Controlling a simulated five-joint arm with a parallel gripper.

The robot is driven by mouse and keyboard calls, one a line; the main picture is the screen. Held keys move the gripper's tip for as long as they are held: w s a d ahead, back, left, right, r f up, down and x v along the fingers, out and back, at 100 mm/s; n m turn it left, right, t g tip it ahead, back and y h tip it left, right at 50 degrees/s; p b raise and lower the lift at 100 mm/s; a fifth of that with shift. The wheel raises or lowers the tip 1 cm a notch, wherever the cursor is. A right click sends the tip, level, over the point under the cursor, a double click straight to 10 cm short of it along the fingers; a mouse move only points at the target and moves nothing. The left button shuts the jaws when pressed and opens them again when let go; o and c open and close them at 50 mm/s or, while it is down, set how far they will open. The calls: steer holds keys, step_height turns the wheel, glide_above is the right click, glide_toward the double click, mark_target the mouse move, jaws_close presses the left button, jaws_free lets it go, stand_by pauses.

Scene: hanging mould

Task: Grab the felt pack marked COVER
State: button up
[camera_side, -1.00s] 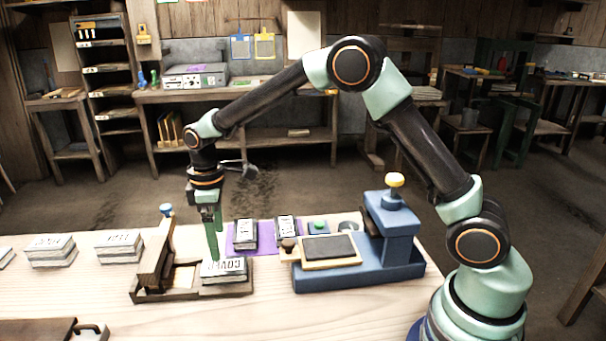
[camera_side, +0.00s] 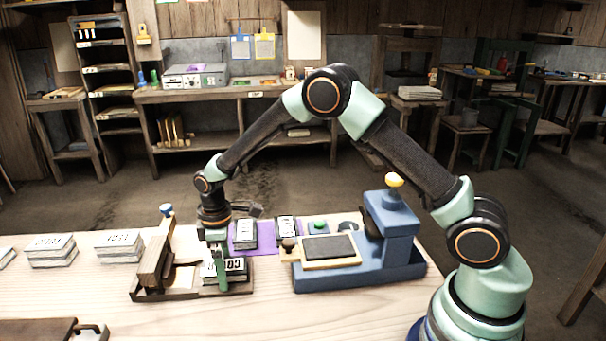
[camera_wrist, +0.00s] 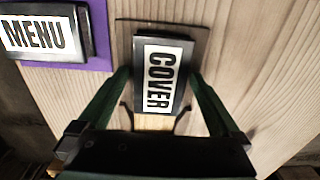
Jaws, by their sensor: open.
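The pack marked COVER (camera_side: 237,268) sits in a dark wooden tray on the bench in the side view. In the wrist view the COVER pack (camera_wrist: 161,75) lies straight ahead, its black lettering on a white label running lengthwise down the picture. My gripper (camera_side: 221,272) is down at the pack in the side view, with a green finger in front of part of its label. In the wrist view my gripper (camera_wrist: 160,80) is open, with one green finger along each side of the pack. Whether either finger touches it, I cannot tell.
A pack marked MENU (camera_wrist: 34,35) lies on a purple mat (camera_wrist: 101,40) nearby. A second pack (camera_side: 286,227) is on that mat. A blue press (camera_side: 398,245) stands to the right. Label-topped stacks (camera_side: 118,246) stand to the left. An upright wooden block (camera_side: 156,258) rises beside the tray.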

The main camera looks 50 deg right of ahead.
steer(key=c, duration=1.3)
steer(key=shift+c, duration=0.5)
steer(key=shift+r, duration=0.2)
